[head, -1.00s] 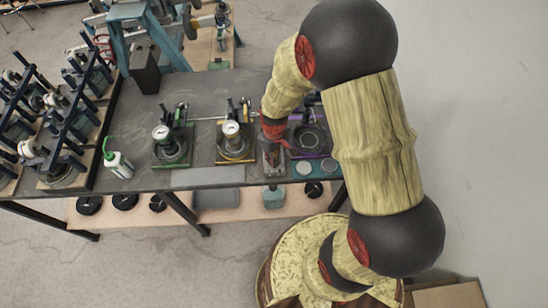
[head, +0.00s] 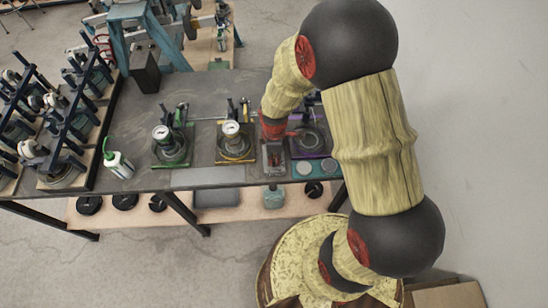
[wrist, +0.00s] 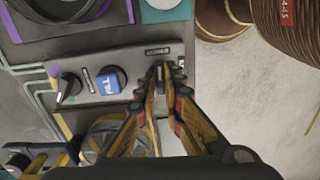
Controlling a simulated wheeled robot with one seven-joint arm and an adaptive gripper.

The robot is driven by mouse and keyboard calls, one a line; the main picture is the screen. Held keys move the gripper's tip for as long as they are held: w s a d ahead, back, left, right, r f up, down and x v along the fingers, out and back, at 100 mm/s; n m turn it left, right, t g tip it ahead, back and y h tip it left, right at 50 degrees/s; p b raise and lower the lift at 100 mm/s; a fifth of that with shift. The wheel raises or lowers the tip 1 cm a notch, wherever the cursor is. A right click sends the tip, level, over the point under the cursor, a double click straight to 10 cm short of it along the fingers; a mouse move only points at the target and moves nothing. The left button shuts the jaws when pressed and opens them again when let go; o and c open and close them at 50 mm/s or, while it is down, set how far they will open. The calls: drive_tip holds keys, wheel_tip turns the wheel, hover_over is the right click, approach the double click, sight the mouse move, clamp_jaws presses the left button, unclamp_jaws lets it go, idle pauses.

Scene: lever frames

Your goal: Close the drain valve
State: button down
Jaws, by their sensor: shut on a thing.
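In the wrist view my gripper (wrist: 167,78) reaches up to the right end of a grey control panel (wrist: 120,62). Its two yellow and black fingers are closed around a narrow grey handle (wrist: 161,103), which I take to be the drain valve's; the fingers cover most of it. A small label (wrist: 158,50) sits just above the fingertips, too small to read surely. In the head view my gripper is at the table's front right, mostly hidden by its red wrist part (head: 273,128).
On the panel left of my gripper are a blue knob (wrist: 111,80) and a black knob (wrist: 68,87). Gauge stations with a green base (head: 172,150) and a yellow base (head: 235,150) stand to the left. A white bottle (head: 119,164) stands farther left.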

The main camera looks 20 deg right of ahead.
drive_tip(key=shift+n, duration=0.5)
drive_tip(key=c, duration=1.9)
unclamp_jaws()
wheel_tip(320, 180, up, 12)
